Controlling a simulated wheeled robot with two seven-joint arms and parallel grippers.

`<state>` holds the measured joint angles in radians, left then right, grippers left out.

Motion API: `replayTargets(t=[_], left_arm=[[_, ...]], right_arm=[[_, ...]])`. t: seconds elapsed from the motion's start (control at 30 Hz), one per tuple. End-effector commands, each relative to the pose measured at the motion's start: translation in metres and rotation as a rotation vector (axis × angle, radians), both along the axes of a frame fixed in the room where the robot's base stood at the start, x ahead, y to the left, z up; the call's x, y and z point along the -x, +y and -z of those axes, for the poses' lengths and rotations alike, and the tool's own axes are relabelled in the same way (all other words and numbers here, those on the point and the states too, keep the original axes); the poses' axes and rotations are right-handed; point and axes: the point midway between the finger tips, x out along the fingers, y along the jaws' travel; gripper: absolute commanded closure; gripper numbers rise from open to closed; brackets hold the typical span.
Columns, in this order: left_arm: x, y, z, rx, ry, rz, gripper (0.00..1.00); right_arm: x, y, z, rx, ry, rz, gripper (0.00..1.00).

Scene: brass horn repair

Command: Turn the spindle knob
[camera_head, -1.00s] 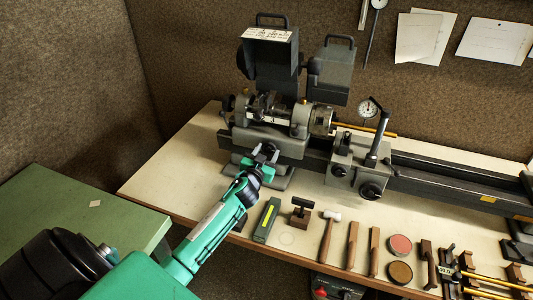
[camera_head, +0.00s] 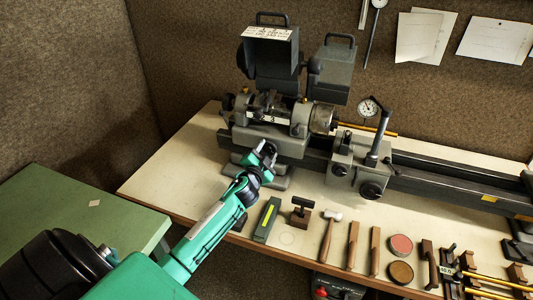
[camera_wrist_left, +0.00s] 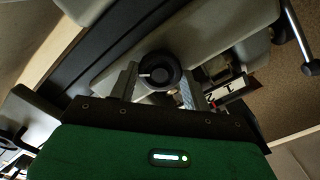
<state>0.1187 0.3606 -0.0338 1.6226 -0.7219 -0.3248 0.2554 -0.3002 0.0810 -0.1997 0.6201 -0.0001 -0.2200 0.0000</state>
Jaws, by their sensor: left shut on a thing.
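The spindle knob (camera_wrist_left: 160,70) is a round black knob with a pale mark at its left side in the left wrist view. It sits between the two fingers of my left gripper (camera_wrist_left: 160,87), which is shut on it. In the head view my left gripper (camera_head: 264,154) reaches the front of the grey lathe headstock (camera_head: 270,140), and the knob is mostly hidden there by the fingers. The headstock's raised dark covers (camera_head: 270,60) stand open above it. My right gripper is not in view.
A dial gauge (camera_head: 368,107) and carriage (camera_head: 355,160) stand right of the headstock on the lathe bed (camera_head: 450,180). A green block (camera_head: 266,220), a mallet (camera_head: 328,235) and several tools line the bench front. A green table (camera_head: 70,215) is at left.

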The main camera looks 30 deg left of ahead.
Motion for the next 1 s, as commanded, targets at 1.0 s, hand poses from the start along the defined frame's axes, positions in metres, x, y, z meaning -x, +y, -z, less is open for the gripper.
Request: replayTargets(t=[1.0], left_arm=[[-0.0001, -0.0009, 0.0002, -0.423, 0.102, 0.001, 0.75]], right_arm=[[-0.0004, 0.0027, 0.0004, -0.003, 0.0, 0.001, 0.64]])
